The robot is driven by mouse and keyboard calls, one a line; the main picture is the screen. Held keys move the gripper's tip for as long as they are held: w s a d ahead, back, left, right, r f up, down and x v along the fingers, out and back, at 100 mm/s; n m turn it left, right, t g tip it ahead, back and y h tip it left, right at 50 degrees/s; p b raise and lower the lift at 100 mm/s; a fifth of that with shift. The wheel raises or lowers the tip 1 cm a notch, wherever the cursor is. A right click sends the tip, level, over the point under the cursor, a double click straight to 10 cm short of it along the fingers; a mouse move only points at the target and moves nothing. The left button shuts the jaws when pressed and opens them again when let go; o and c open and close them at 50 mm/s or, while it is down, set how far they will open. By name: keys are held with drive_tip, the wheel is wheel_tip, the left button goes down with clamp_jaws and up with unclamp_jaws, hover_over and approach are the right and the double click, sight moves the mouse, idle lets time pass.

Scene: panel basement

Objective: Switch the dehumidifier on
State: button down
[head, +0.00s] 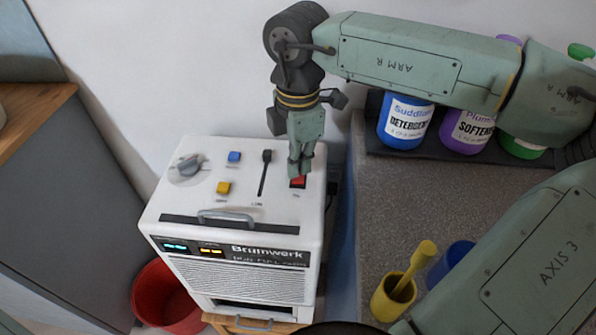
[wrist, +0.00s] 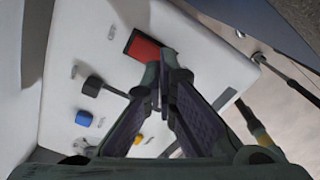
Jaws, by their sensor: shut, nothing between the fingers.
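The dehumidifier (head: 245,230) is a white box labelled Brumwerk, with its controls on the top. A red rocker switch (head: 298,183) sits at the top's right side; it also shows in the wrist view (wrist: 146,49). To its left are a black slider lever (head: 265,172), a blue button (head: 234,157), a yellow button (head: 223,188) and a grey knob (head: 187,166). Two small displays on the front are lit, one cyan (head: 175,246) and one amber (head: 211,251). My gripper (head: 299,172) is shut and empty, pointing down at the red switch. I cannot tell whether it touches it.
A metal handle (head: 226,216) rises from the top's front. A red bucket (head: 168,298) stands at the left. On the right, a grey counter (head: 385,215) holds detergent (head: 404,120) and softener (head: 468,130) bottles and a yellow cup (head: 392,300).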

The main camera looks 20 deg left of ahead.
sight(298, 179)
drive_tip(key=shift+f+b, duration=1.15)
idle(0.4)
drive_tip(key=shift+r, duration=0.15)
drive_tip(key=shift+r+p, duration=1.75)
drive_tip(key=shift+r, duration=1.7)
drive_tip(key=shift+f, duration=0.1)
